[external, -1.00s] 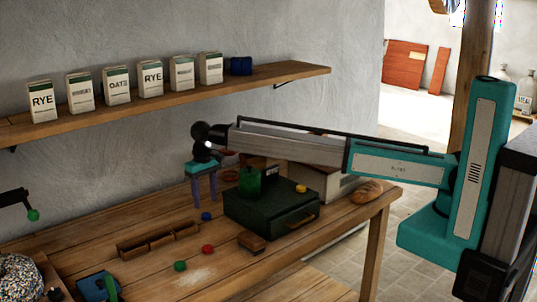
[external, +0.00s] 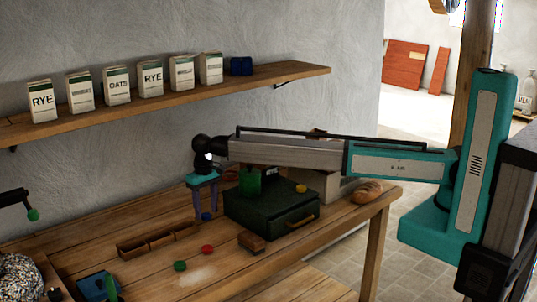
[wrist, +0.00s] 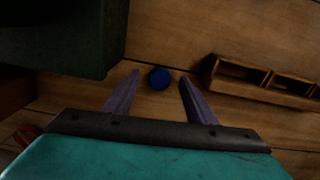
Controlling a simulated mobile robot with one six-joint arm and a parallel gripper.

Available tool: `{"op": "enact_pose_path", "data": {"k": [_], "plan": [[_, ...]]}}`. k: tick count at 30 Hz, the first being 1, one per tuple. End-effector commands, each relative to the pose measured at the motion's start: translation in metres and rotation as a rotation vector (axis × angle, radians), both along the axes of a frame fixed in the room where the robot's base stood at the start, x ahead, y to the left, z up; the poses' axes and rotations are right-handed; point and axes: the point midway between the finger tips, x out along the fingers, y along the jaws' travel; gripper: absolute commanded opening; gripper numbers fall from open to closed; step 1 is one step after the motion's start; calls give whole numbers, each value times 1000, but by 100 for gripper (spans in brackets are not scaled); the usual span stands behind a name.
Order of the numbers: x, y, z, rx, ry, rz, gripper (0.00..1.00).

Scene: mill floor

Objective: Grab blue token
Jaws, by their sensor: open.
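The blue token (wrist: 159,78) is a small round disc on the wooden table. In the wrist view it sits between my two purple fingertips, with a gap on each side. In the external view the blue token (external: 206,216) shows low between the fingers. My gripper (external: 206,213) points down over it, open and empty; its spread fingers also show in the wrist view (wrist: 160,76). I cannot tell whether the fingertips touch the table.
A dark green box (external: 270,211) with a drawer stands close right of my gripper, bearing a green container and a yellow token (external: 301,188). A wooden divided tray (external: 157,240) lies to the left. Green (external: 180,266) and red (external: 207,249) tokens lie in front.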

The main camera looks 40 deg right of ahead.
Motion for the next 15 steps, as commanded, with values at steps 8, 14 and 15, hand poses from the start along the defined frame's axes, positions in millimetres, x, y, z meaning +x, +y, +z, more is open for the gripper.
{"op": "enact_pose_path", "data": {"k": [8,14,15], "plan": [[0,0,-12,0,0,0,51],[0,0,-12,0,0,0,51],[0,0,-12,0,0,0,51]]}}
